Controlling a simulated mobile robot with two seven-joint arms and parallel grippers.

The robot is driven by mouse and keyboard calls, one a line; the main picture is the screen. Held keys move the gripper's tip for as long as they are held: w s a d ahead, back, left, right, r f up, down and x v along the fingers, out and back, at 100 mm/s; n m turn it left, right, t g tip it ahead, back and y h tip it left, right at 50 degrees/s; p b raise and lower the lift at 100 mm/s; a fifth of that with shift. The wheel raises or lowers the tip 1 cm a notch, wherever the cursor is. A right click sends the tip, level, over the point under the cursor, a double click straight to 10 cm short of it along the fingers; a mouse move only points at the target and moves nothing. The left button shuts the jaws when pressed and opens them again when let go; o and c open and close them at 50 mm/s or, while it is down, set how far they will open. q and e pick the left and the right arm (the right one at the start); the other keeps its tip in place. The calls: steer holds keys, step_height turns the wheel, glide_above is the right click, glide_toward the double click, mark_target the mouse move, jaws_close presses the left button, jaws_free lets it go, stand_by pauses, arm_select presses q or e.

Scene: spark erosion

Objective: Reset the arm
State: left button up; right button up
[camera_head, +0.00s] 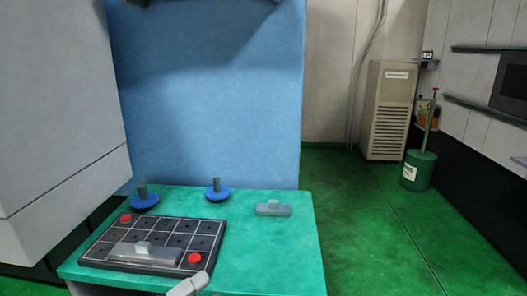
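A light grey, rounded piece (188,285) pokes in at the bottom edge, in front of the table's black tray. It looks like the tip of my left gripper, but most of it is cut off by the frame. I cannot tell whether it is open or shut, and nothing is seen held in it. My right gripper is not in view.
A green table (262,248) bears a black gridded tray (96,249) with a grey block (146,254) and two red knobs. Two blue pegged discs (217,192) and a grey block (273,208) stand behind. A blue panel rises behind; green floor (375,230) is open at right.

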arm_select(q)
steer(key=s+a+f+n+g+y, duration=0.1)
steer(key=s+a+f+n+y, duration=0.3)
steer(key=s+f+n+y, duration=0.3)
steer(key=s+a+f+n+g+y, duration=0.1)
steer(key=s+a+f+n+y, duration=0.4)
steer(key=f+n, duration=1.1)
steer(key=s+n+y, duration=0.2)
steer(key=s+n, duration=0.1)
steer(key=s, duration=0.1)
steer(key=shift+s+a+n+y, duration=0.2)
steer(key=shift+n+y, duration=0.1)
steer(key=shift+y, duration=0.1)
